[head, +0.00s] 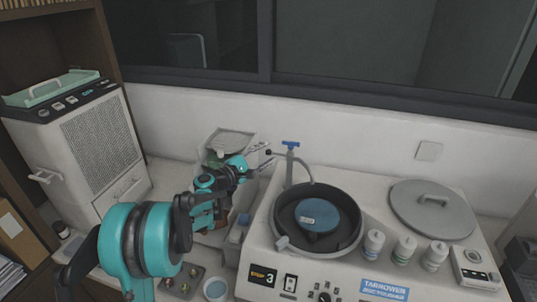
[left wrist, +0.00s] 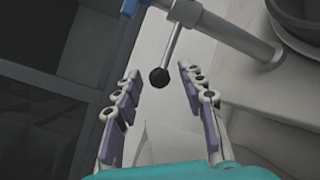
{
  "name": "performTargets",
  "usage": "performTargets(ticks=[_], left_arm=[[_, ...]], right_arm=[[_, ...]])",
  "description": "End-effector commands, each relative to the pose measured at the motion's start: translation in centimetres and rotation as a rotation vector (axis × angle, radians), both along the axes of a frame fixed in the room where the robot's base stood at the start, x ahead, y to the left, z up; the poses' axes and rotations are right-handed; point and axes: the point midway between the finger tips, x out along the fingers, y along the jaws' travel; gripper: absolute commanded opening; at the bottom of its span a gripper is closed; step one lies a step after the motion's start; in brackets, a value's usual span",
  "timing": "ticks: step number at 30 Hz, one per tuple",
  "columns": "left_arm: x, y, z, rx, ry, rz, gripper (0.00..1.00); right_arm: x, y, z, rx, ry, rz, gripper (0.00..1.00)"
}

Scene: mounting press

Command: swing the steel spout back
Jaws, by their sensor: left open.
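The steel spout (head: 307,166) rises from the machine's top behind the dark round bowl (head: 346,244) and curves right over the bowl's rim. It has a blue tap top (head: 290,144) and a thin side lever ending in a black ball knob (head: 268,152). My left gripper (head: 259,158) is open just left of the knob. In the left wrist view the black knob (left wrist: 159,77) sits between the two open fingertips, with a gap on each side. The steel post (left wrist: 240,35) crosses the upper right there. My right gripper is not in view.
A blue disc (head: 316,214) lies in the bowl. A grey lid (head: 433,209) and several white bottles (head: 405,249) stand to the right. A white cabinet (head: 92,148) stands at left. A small blue-rimmed cup (head: 216,290) sits in front. The wall is close behind the spout.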

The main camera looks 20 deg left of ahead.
Motion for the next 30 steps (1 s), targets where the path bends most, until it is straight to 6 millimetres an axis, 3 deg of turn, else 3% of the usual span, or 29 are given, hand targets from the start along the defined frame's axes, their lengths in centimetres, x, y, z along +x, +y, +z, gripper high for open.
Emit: performTargets(ticks=[4, 12, 17, 30], left_arm=[[0.99, -0.57, -0.02, 0.001, 0.0, 0.0, 0.41], [1.16, -0.67, 0.02, 0.001, 0.0, 0.001, 0.41], [1.15, -0.66, 0.02, 0.001, 0.0, 0.001, 0.01], [0.91, -1.19, 0.03, -0.001, 0.0, 0.035, 0.0]], right_arm=[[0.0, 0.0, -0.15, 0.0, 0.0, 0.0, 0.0], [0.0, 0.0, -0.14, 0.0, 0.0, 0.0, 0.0], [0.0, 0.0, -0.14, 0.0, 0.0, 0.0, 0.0], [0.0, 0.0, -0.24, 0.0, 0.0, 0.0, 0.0]])
